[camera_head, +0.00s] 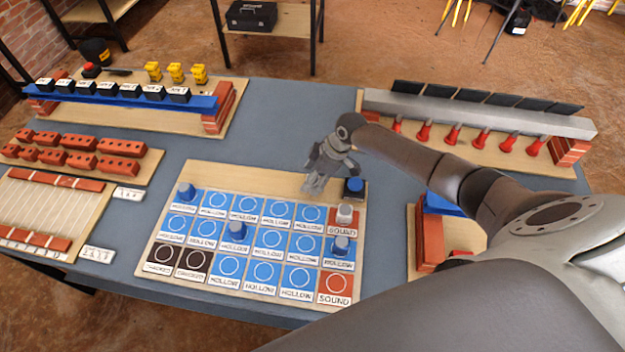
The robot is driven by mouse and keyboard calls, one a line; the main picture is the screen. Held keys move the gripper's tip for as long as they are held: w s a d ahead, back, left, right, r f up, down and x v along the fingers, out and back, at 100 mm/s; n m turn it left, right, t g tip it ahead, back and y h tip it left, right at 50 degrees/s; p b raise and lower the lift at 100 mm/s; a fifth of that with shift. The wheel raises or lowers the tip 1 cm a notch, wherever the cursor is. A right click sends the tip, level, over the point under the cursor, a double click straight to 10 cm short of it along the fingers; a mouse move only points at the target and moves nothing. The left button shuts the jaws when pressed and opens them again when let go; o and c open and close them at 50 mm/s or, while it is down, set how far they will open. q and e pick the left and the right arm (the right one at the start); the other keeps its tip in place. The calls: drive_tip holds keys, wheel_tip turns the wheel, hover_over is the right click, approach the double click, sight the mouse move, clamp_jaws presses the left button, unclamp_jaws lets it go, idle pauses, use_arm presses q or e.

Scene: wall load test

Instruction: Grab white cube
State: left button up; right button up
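A small white piece (345,213) stands on the upper red "SOUND" tile near the right edge of the wooden tile board (178,180). It may be the white cube, but its exact shape is too small to tell. My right gripper (314,188) comes in from the right and points down over the back edge of the board, left of and behind the white piece. It looks apart from the piece. Its fingers are too small and close together to tell whether they are open. My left gripper is not in view.
A black box with a blue button (354,188) sits right beside my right gripper. Several blue pegs (237,230) stand on tiles. A blue beam (120,97) on bricks is at the back left; a grey beam (470,112) with red pieces is at the back right. Between them the table (290,115) is clear.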

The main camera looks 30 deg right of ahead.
drive_tip(key=shift+x, duration=0.9)
drive_tip(key=shift+c, duration=0.4)
drive_tip(key=c, duration=0.9)
drive_tip(key=shift+c, duration=0.8)
drive_tip(key=shift+r, duration=0.15)
